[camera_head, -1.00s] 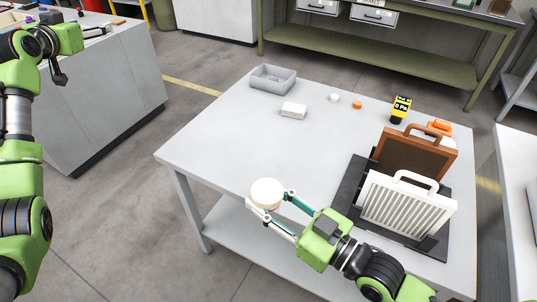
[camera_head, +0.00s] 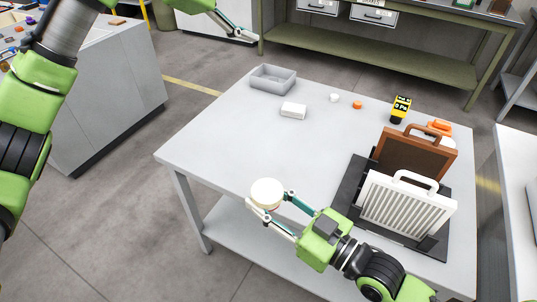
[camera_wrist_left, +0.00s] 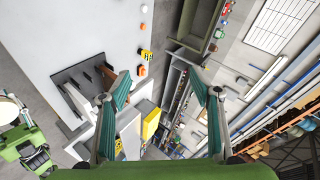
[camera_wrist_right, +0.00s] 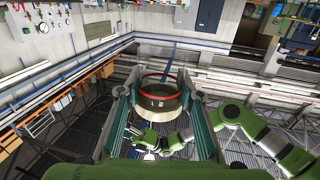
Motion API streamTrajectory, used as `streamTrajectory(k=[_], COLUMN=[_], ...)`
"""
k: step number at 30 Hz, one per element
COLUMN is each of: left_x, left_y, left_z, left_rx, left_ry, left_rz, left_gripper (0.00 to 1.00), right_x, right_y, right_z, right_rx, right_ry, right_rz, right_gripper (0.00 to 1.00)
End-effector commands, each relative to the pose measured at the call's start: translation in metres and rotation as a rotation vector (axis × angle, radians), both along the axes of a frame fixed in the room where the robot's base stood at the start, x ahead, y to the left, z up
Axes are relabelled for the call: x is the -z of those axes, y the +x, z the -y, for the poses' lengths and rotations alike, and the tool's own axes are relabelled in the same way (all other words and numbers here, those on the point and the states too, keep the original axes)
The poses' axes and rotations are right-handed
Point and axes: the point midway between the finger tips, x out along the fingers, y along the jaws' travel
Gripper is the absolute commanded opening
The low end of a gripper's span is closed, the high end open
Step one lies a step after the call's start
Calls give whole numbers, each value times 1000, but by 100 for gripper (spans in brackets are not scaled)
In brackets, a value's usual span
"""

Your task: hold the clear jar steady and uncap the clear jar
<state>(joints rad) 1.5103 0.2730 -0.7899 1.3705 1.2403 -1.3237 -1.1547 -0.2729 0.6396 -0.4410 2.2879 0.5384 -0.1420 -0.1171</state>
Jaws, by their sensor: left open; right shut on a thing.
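The clear jar shows from above in the head view as a round cream lid (camera_head: 267,191) over the table's near left edge. In the right wrist view, the see-through jar (camera_wrist_right: 160,98) with a red ring stands between the fingers. My right gripper (camera_head: 268,207) is shut on the jar, below the lid. My left gripper (camera_head: 246,31) is at the top of the head view, open, empty and well apart from the jar. Its spread fingers show in the left wrist view (camera_wrist_left: 160,85), where the cream lid (camera_wrist_left: 12,112) is at the left edge.
The grey table (camera_head: 215,150) is clear in its middle. On it are a grey bin (camera_head: 273,80), a white box (camera_head: 293,110), small white and orange caps, a yellow meter (camera_head: 400,108), a brown panel (camera_head: 410,160) and a white ribbed panel (camera_head: 405,207) on a black rack.

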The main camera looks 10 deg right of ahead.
Motion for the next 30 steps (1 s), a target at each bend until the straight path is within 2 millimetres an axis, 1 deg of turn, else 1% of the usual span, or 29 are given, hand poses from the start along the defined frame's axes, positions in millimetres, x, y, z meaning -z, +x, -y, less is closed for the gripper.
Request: streamTrajectory(k=[1,2,3,7,9,11,12,15,18,21,26,30], left_x=[9,17,27,63,84,102,114,138,155,165,176,194], left_y=[-19,-30,-44,-95,-122,-144,-158,-188,-209,-223,-231,-232], left_z=[16,23,32,52,55,54,51,40,26,15,7,6], left_rx=[77,124,187,408,536,645,717,882,1013,1103,1161,1165], left_ry=[78,126,190,405,527,629,693,834,939,1004,1044,1046], left_rz=[13,18,26,44,47,45,39,22,-3,-27,-46,-47], left_gripper=[58,58,58,58,58,58,58,58,58,58,58,58], right_x=[0,0,0,0,0,0,0,0,0,0,0,0], right_y=[0,0,0,0,0,0,0,0,0,0,0,0], right_z=[0,0,0,0,0,0,0,0,0,0,0,0], right_rx=[0,0,0,0,0,0,0,0,0,0,0,0], right_ry=[1,1,1,1,1,1,1,1,1,1,1,1], right_rz=[1,1,1,1,1,1,1,1,1,1,1,1], right_gripper=[0,0,0,0,0,0,0,0,0,0,0,0])
